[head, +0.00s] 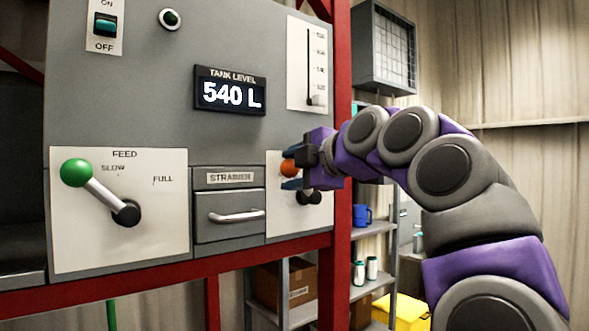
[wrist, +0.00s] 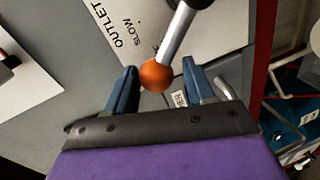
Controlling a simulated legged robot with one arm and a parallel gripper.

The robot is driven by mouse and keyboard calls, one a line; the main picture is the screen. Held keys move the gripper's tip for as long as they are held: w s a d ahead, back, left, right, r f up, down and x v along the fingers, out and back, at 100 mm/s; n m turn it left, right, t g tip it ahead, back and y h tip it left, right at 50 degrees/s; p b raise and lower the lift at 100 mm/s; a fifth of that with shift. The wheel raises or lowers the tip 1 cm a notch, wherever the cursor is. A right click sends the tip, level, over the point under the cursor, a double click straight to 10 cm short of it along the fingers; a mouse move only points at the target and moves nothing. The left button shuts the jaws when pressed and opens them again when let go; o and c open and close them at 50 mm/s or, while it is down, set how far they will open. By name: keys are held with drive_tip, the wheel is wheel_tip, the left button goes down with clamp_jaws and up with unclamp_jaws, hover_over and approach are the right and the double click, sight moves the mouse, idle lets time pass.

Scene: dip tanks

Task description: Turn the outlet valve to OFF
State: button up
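The outlet valve is a metal lever with an orange ball knob (head: 289,168) on a white plate (head: 280,221) at the right of the grey panel. In the wrist view the orange knob (wrist: 156,76) sits between my gripper's fingers, with its metal rod (wrist: 176,35) running up and right. The plate (wrist: 150,22) there reads OUTLET and SLOW; any OFF mark is hidden. My gripper (wrist: 160,66) is open, its blue fingers on either side of the knob. A gap shows on the right; contact on the left cannot be told. The purple gripper hides part of the plate in the head view.
The feed lever with a green knob (head: 76,172) and the strainer drawer (head: 230,215) are to the left. A display (head: 231,92) reads TANK LEVEL 540 L. A red post (head: 341,240) stands beside the plate, with shelves (head: 372,229) behind it.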

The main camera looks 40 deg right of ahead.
drive_tip(key=shift+o, duration=0.7)
drive_tip(key=shift+r, duration=0.1)
drive_tip(key=shift+s, duration=0.15)
drive_tip(key=p+v, duration=0.2)
drive_tip(key=v, duration=1.5)
drive_tip(key=shift+p, duration=0.3)
drive_tip(key=shift+s, duration=0.1)
